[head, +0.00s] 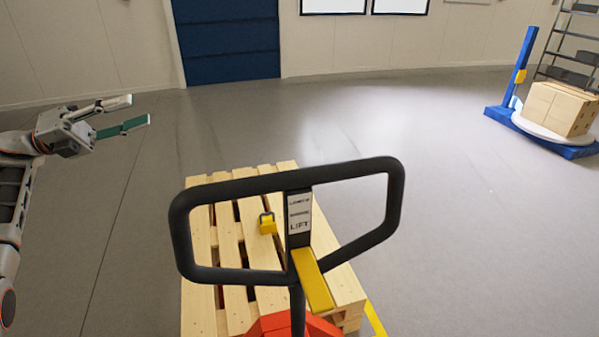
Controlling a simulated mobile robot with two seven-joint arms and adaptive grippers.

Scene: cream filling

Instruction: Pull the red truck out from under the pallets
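The red truck (318,327) shows its red body at the bottom edge, with its black loop handle (290,180) rising in front of me. The handle carries a label and a yellow lever (313,280). The wooden pallets (195,265) lie just beyond it; the truck's forks are hidden. My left gripper (140,111) is at the upper left, apart from the handle, with its fingers spread and nothing between them. My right gripper is not in view.
A small yellow object (267,224) shows through the handle loop. A blue machine (520,75) with a cardboard box (560,108) stands at the far right. A blue door (228,40) is in the back wall.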

